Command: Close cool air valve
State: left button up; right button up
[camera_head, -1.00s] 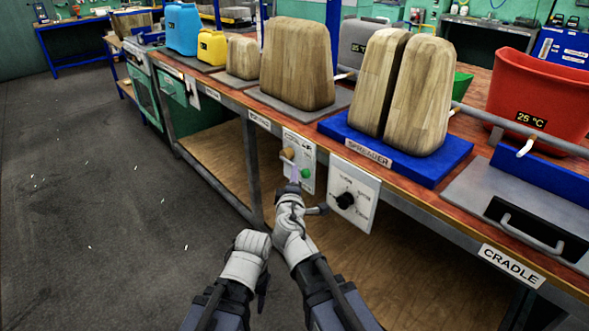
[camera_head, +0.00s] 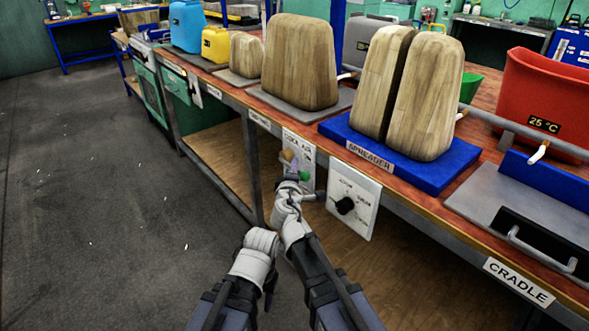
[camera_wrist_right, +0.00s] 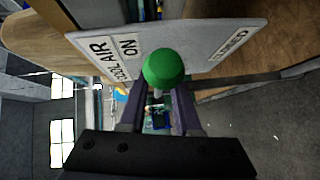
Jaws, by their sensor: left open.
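The cool air valve panel (camera_head: 299,160) is a white plate on the bench's front edge. In the right wrist view the green knob (camera_wrist_right: 164,68) lies between the labels ON and CLOSED, in front of the panel (camera_wrist_right: 205,45). My right gripper (camera_wrist_right: 157,95) is open, its fingers apart on either side just below the knob; contact cannot be told. In the head view my right gripper (camera_head: 291,183) is at the panel's lower edge. My left gripper (camera_head: 268,290) hangs lower left, away from the panel.
A white dial panel (camera_head: 353,197) is mounted just right of the valve. Above, wooden blocks (camera_head: 425,95) stand on the blue spreader base (camera_head: 450,175). The cradle (camera_head: 525,230) and a red bin (camera_head: 540,110) are at right. Open floor (camera_head: 90,200) lies at left.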

grip_shut()
dwell(1.1)
